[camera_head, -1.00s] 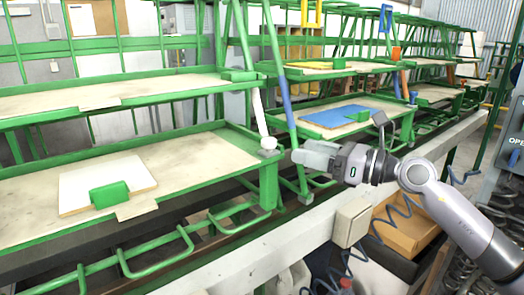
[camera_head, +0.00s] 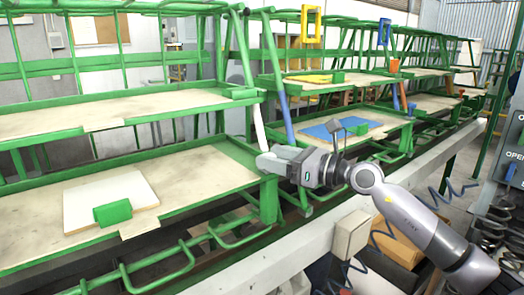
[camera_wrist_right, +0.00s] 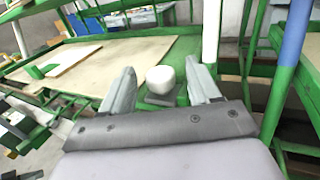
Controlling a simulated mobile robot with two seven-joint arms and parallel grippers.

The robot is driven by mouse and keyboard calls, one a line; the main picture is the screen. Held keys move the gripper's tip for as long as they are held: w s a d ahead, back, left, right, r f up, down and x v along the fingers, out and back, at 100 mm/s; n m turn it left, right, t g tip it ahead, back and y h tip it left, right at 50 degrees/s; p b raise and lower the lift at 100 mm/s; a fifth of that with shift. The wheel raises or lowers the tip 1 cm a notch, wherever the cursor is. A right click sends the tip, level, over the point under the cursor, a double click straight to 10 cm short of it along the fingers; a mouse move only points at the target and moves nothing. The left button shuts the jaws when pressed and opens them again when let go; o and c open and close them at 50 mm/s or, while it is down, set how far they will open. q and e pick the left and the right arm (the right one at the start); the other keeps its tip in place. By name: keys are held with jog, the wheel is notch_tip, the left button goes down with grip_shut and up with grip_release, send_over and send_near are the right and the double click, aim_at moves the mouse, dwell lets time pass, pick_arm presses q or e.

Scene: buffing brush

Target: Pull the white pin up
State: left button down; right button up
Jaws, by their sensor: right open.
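The white pin (camera_wrist_right: 160,80) shows in the right wrist view as a short white rounded knob on a grey square base at the corner of the green rack shelf. My right gripper (camera_head: 272,160) is open at this shelf corner. In the wrist view its two grey fingers stand on either side of the pin, with a visible gap on each side. In the head view the gripper hides the pin. My left gripper is not in view.
A slanted white post (camera_head: 259,125) and a blue post (camera_head: 286,118) rise close to the gripper. A white board (camera_head: 100,195) with a green block (camera_head: 113,212) lies on the shelf at left. A white beam (camera_head: 235,265) runs along the front.

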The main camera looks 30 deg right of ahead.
jog(key=shift+p+x, duration=0.3)
jog(key=shift+x, duration=1.5)
